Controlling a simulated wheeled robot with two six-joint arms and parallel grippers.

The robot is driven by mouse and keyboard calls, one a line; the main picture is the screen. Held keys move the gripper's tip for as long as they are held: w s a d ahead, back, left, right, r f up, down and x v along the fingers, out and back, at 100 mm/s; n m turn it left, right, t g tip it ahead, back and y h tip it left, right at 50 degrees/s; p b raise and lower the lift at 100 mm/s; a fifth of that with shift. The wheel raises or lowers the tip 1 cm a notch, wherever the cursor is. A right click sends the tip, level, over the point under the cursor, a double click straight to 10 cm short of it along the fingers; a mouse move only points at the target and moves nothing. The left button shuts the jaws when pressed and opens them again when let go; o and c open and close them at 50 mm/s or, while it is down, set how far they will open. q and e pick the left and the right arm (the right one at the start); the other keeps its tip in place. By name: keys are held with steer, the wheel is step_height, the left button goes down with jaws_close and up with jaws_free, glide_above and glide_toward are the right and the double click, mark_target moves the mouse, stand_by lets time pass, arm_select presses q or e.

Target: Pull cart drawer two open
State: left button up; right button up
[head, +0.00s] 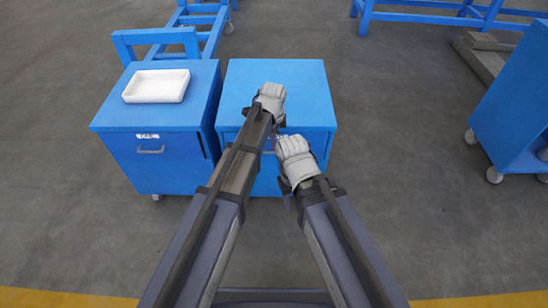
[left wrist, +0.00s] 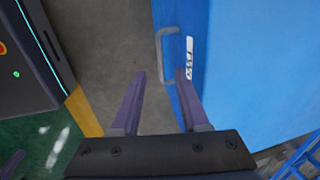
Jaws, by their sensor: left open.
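Two blue drawer carts stand side by side in the head view, the left cart (head: 150,122) and the middle cart (head: 308,95). My left gripper (head: 270,98) is over the front of the middle cart. A grey bar handle (left wrist: 161,55) on a blue front lies just beyond the fingertips, beside a white label (left wrist: 189,58) too small to read. My right gripper (head: 297,158) is before the middle cart's front; its fingers are unclear. My arms partly hide that front.
A white tray (head: 157,86) rests on the left cart, whose drawer handle (head: 150,150) faces me. Another blue cart (head: 515,115) on casters stands at right. Blue frames (head: 440,16) stand at the back. Grey floor is clear between the middle and right carts.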

mark_target(273, 153)
arm_select(q)
steer(key=shift+f, duration=0.1)
steer(key=f+b, duration=0.2)
steer(key=w+f+b, duration=0.1)
steer(key=f+b, duration=0.4)
steer(key=shift+w+f+b, duration=0.25)
steer(key=shift+b, duration=0.05)
jaws_close()
stand_by(0.3)
stand_by(1.1)
